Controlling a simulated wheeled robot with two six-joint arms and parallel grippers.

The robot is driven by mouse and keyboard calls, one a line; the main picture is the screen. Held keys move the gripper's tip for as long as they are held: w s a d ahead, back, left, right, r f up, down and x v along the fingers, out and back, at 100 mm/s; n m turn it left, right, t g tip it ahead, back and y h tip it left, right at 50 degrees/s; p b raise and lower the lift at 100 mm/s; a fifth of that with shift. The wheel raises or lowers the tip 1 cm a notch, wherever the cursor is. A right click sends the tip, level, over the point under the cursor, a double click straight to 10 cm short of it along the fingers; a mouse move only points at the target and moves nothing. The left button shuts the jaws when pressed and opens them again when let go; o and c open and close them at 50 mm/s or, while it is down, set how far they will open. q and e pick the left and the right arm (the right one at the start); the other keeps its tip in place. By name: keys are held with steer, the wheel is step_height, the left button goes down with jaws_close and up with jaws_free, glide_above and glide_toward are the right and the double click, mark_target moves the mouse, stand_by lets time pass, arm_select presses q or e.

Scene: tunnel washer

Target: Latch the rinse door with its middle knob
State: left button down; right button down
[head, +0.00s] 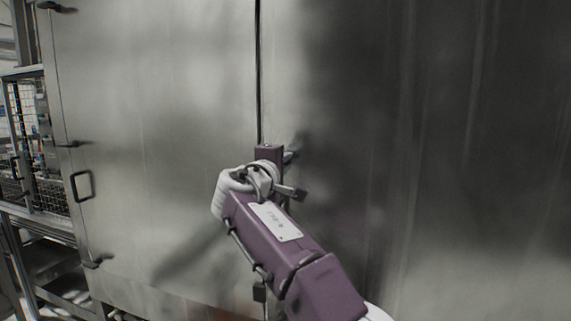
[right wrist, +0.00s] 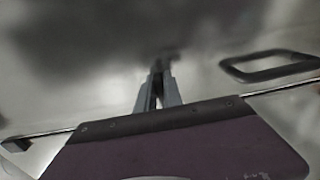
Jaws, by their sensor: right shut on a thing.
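My right gripper (head: 287,157) reaches up to a vertical door seam near the middle of the head view. Its fingers are shut on a small dark knob, which I take to be the middle knob; the gripper and arm mostly hide it in the head view. In the right wrist view the gripper (right wrist: 158,88) points at the steel, with the dark knob (right wrist: 163,62) blurred at its fingertips. Steel door panels (head: 170,120) lie flat on both sides of the seam; no label shows which is the rinse door. My left gripper is not in view.
A lower knob (head: 259,291) sits on the same seam below my arm. A dark loop handle (head: 82,186) and several latches, one of them a middle latch (head: 70,144), line the left edge. A wire cage (head: 35,145) stands beyond. A loop handle (right wrist: 270,66) is near my right gripper.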

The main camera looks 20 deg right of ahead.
steer(key=c, duration=1.5)
jaws_free()
steer(key=shift+w+a, duration=0.1)
steer(key=shift+s+a+f, duration=0.1)
steer(key=shift+s+a, duration=0.1)
steer(key=shift+s, duration=0.05)
steer(key=b+v, duration=0.3)
steer(key=v, duration=0.5)
steer(key=shift+s+a, duration=0.1)
steer(key=shift+a, duration=0.05)
